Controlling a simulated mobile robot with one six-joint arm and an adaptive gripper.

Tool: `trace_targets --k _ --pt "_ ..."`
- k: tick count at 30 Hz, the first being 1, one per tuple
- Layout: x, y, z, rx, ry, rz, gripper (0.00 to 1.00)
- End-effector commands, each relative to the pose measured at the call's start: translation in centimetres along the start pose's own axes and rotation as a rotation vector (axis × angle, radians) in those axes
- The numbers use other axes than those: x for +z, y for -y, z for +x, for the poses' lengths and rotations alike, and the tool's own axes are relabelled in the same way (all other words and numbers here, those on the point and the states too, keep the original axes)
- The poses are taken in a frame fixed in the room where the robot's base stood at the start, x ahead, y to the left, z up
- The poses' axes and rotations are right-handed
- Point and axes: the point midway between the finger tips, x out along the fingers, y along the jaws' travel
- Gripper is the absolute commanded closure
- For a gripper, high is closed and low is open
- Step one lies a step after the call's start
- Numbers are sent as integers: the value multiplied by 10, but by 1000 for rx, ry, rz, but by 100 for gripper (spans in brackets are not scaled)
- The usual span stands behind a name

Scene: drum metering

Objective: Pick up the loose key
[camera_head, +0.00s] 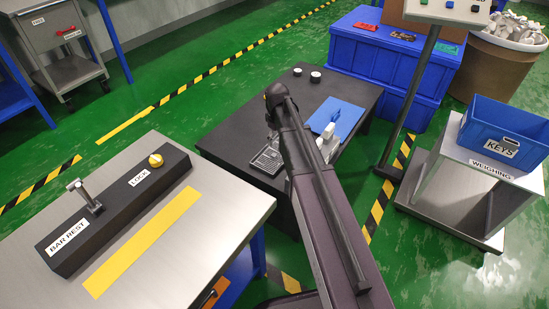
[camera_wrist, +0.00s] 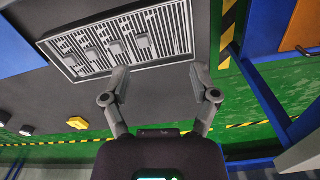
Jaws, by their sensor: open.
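I cannot make out a loose key for certain in either view. The blue bin labelled KEYS (camera_head: 485,124) stands on the weighing stand at the right in the head view; what lies inside it does not show clearly. My gripper (camera_wrist: 160,97) is open and empty in the wrist view, its two fingers spread apart. Just beyond the fingertips is a grey slotted tray (camera_wrist: 165,58) with several pale blocks (camera_wrist: 116,48) in it. The tray also shows on the dark table in the head view (camera_head: 267,160), beside my arm, which hides part of the table.
The dark table (camera_head: 235,135) also holds a blue sheet (camera_head: 345,112) and two small round pieces (camera_head: 315,76). A steel bench (camera_head: 215,205) with the BAR REST and LOCK block (camera_head: 125,205) stands at the left. Blue crates (camera_head: 375,75) stand at the back; green floor lies between.

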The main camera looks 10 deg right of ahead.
Motion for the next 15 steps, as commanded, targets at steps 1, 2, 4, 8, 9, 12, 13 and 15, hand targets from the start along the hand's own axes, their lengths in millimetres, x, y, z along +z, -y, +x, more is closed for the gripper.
trace_targets --k 1,2,4,8,9,12,13,15 --pt "-19 -13 2 0 0 -40 23" --pt "-25 -17 2 0 0 -64 23" --pt "-37 -24 3 0 0 -112 23" --pt "-49 -32 4 0 0 -168 23" --pt "-51 -34 4 0 0 -178 23" --pt "-52 -34 4 0 0 -188 23" --pt "-52 -34 4 0 0 -189 23" --pt "-51 -34 4 0 0 -189 23"
